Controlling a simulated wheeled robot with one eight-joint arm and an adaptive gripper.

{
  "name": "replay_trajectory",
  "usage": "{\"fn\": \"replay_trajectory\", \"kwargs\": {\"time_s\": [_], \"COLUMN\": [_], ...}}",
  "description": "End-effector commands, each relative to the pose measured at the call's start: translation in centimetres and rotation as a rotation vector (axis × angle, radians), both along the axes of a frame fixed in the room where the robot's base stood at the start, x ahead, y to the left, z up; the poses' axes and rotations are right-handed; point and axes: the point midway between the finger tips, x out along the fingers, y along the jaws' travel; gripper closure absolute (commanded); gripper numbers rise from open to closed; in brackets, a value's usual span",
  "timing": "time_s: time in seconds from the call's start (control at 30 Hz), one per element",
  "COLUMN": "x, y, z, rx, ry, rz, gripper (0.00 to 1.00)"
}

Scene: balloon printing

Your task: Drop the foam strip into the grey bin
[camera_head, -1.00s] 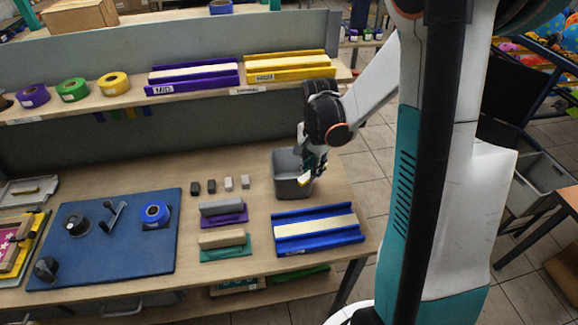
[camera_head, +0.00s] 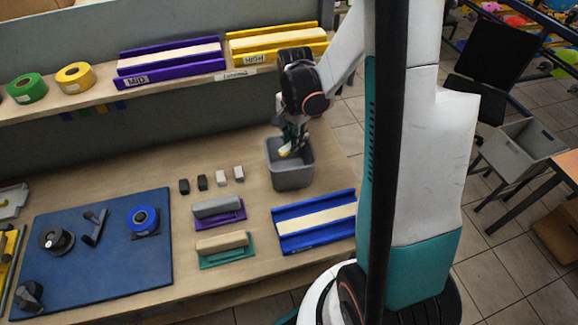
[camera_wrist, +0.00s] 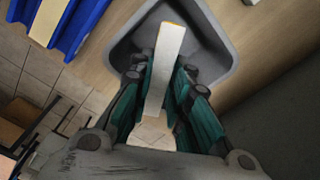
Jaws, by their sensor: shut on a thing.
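The foam strip (camera_wrist: 164,75) is a pale, narrow piece with a yellowish end, held between the teal fingers of my gripper (camera_wrist: 160,95) in the wrist view. In the head view my gripper (camera_head: 290,146) is over the grey bin (camera_head: 292,178), and the strip (camera_head: 285,151) shows as a small light and yellow tip near the bin's opening. In the wrist view the strip's far end lies across the opening of the bin (camera_wrist: 222,78). The bin stands on the table at the back right. Its floor is mostly hidden in the head view.
A blue tray with a cream strip (camera_head: 315,222) lies in front of the bin. Several small blocks (camera_head: 211,178) and two sanding-type blocks (camera_head: 219,208) stand to its left. A blue mat (camera_head: 100,270) lies at left. A shelf (camera_head: 150,96) runs behind.

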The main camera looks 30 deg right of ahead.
Motion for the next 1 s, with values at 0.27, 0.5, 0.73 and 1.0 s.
{"fn": "replay_trajectory", "kwargs": {"time_s": [0.27,0.5,0.73,1.0], "x": [0.0,0.0,0.0,0.0], "y": [0.0,0.0,0.0,0.0], "z": [-3.0,-3.1,-3.1,-3.1], "rx": [0.000,0.000,0.000,0.000], "ry": [0.000,0.000,0.000,0.000], "rz": [0.000,0.000,0.000,0.000], "gripper": [1.00,1.00,0.59,0.59]}}
